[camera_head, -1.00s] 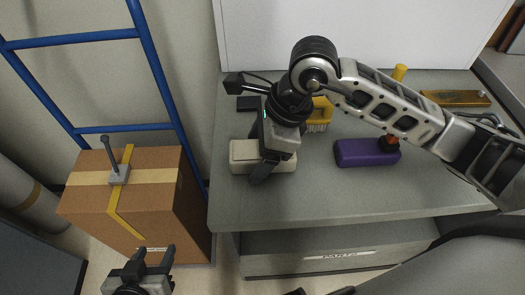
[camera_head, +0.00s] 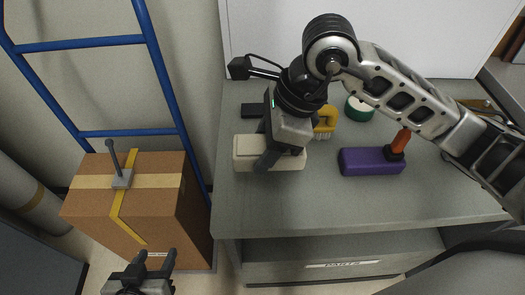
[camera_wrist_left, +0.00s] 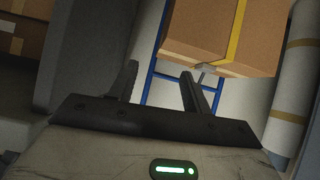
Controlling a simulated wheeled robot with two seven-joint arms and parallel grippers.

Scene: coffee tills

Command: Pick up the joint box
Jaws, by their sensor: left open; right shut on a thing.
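The joint box, which I take to be the cream box (camera_head: 244,153), lies on the grey counter in the head view. My right gripper (camera_head: 267,158) reaches down over its middle and is shut on it, hiding part of its top. I cannot tell whether the box is clear of the counter. My left gripper (camera_head: 157,256) is open and empty, low in front of the cardboard carton. Its two spread fingers also show in the left wrist view (camera_wrist_left: 160,82).
A purple block (camera_head: 365,162) with an orange-handled part, a yellow brush (camera_head: 328,117) and a green roll (camera_head: 358,107) lie right of the box. The carton (camera_head: 95,205) and blue ladder frame (camera_head: 165,75) stand left. The counter's front (camera_head: 300,205) is clear.

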